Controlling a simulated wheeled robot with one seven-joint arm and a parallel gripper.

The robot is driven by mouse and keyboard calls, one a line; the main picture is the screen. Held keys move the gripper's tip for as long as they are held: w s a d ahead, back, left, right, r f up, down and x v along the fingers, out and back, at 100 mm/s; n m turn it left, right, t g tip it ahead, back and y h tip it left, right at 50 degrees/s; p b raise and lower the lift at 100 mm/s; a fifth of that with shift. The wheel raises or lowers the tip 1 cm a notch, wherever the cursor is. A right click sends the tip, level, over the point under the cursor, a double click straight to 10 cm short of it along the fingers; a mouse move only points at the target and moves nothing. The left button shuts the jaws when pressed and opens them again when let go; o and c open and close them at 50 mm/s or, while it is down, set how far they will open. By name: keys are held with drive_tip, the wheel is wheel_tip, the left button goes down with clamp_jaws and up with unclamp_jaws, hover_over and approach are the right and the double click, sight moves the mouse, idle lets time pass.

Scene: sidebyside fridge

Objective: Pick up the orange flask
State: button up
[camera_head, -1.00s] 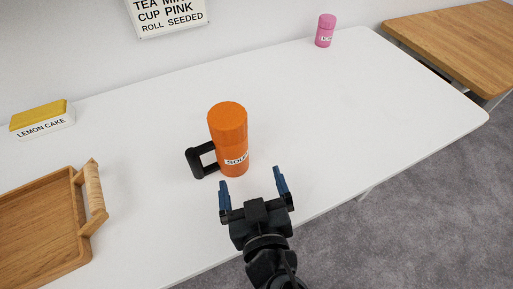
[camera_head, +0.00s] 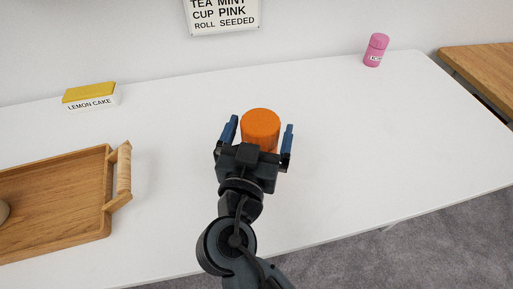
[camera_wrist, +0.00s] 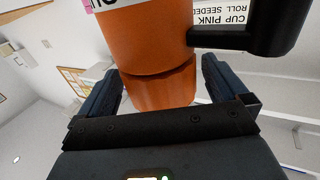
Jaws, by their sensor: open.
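The orange flask (camera_head: 261,127) stands on the white table, and in the head view its lower part is hidden behind my gripper (camera_head: 259,137). My gripper is open, with one blue finger to each side of the flask. In the wrist view the flask (camera_wrist: 150,40) fills the upper middle, with its orange lid between the two fingers (camera_wrist: 158,90). Its black handle (camera_wrist: 250,30) sticks out to the right there, and part of a white label shows at the top left. I cannot tell whether the fingers touch the flask.
A wooden tray (camera_head: 98,223) with an upright handle lies at the left. A yellow and white lemon cake box (camera_head: 91,96) stands at the back left, and a pink flask (camera_head: 376,50) at the back right. A sign (camera_head: 222,15) hangs on the wall. The table's right side is clear.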

drive_tip(key=shift+w+d, duration=0.25)
drive_tip(key=shift+w, duration=1)
drive_tip(key=shift+c, duration=0.4)
drive_tip(key=c, duration=1.5)
drive_tip(key=shift+c, duration=0.3)
drive_tip(key=shift+r, duration=0.15)
